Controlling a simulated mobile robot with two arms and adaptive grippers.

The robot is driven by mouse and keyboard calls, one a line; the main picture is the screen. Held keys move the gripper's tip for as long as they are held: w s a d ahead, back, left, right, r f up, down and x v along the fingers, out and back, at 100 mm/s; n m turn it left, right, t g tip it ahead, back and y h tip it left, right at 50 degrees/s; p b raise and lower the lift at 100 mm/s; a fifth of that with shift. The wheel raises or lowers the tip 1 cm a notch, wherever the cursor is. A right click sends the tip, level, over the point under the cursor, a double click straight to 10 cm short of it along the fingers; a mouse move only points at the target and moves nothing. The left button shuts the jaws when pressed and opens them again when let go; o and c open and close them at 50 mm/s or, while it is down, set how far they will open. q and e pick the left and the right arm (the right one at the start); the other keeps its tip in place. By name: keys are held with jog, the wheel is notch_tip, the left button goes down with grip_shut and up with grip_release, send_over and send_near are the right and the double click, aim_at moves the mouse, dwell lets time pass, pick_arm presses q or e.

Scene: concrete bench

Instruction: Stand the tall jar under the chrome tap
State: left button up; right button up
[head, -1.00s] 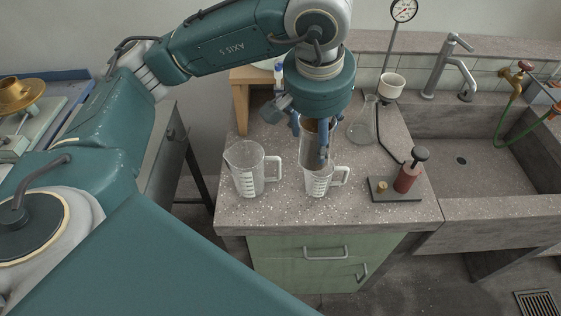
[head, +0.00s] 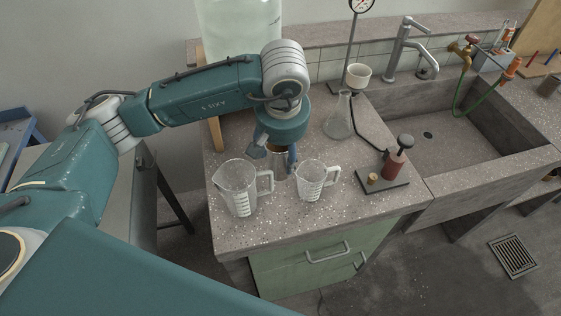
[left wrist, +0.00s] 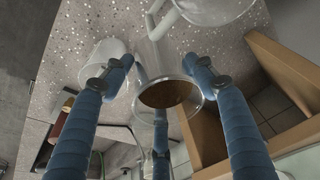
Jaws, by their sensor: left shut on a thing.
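The tall jar (head: 279,158) is clear with brown contents. In the head view it is largely hidden by my left gripper (head: 281,163), which is shut around it. In the left wrist view the jar's round mouth (left wrist: 170,95) shows between the blue fingers, seen from above. The jar is between and slightly behind two clear jugs; I cannot tell if its base touches the bench. The chrome tap (head: 401,47) stands at the back of the sink, well to the right of the jar. My right gripper is not in view.
A large jug (head: 238,190) and a small jug (head: 312,180) flank the jar. A glass flask (head: 339,120), a gauge stand with a white funnel (head: 357,76) and a red pump (head: 395,165) stand between it and the sink (head: 450,140). A wooden stand (head: 216,130) is behind.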

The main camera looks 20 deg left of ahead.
aim_at(281, 166)
pick_arm(q)
jog(key=shift+f, duration=0.7)
jog(key=x, duration=0.3)
jog(key=shift+s+d+f+p, duration=0.2)
jog(key=shift+s+f+p, duration=0.1)
jog(key=shift+p, duration=0.1)
jog(key=shift+f, duration=0.25)
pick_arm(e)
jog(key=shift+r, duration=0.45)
pick_arm(q)
jog(key=shift+f, duration=0.15)
jog(key=o, duration=1.5)
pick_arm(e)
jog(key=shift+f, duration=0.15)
pick_arm(q)
jog(key=shift+o, duration=0.2)
